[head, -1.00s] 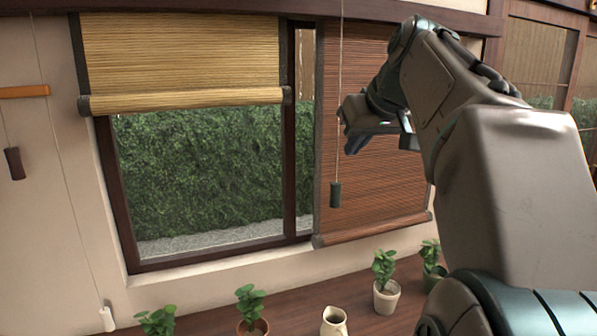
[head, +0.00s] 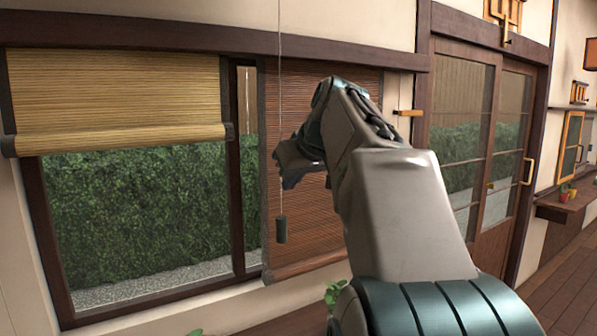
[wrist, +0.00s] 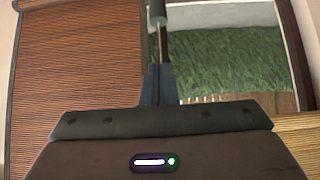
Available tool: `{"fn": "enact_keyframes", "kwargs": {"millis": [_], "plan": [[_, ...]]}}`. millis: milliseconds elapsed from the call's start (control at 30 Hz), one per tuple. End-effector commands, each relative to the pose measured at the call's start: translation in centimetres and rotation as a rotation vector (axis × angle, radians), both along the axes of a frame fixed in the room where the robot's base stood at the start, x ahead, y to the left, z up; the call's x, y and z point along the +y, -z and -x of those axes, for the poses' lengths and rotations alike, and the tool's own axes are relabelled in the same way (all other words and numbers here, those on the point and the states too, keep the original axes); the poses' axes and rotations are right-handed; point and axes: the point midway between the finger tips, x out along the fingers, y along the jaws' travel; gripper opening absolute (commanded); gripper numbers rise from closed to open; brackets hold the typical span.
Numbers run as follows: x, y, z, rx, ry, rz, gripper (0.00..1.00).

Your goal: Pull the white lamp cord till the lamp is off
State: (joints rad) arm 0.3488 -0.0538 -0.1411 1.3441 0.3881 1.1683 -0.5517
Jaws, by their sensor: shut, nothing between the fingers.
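The white lamp cord is not in view now, and I see no lamp that I can tie to it. My gripper (head: 288,184) is shut and empty in front of the dark brown blind. A thin cord with a dark cylindrical pull (head: 281,229) hangs close to it; the pull hangs lower than the fingers. In the wrist view, which looks upside down, the closed fingers (wrist: 159,82) point toward the dark pull (wrist: 157,12). I cannot tell whether they touch the cord.
A yellow bamboo blind (head: 115,95) is half down over the window at left. The dark brown blind (head: 305,235) hangs beside it. Sliding doors (head: 470,150) and a small orange bar (head: 408,113) are to the right. A potted plant (head: 336,292) shows below my arm.

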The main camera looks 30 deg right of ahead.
Motion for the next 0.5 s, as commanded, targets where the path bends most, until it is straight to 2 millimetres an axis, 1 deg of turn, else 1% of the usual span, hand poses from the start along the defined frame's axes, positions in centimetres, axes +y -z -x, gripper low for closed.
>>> {"fn": "enact_keyframes", "kwargs": {"millis": [33, 167, 300, 500], "plan": [[0.1, 0.9, -0.8, 0.003, -0.001, -0.001, 0.00], [0.1, 2.8, -2.8, 0.003, -0.001, -0.001, 0.00], [0.1, 4.8, -2.7, 0.001, 0.000, 0.000, 0.00], [0.1, 6.4, -2.7, 0.000, -0.001, 0.001, 0.00]]}}
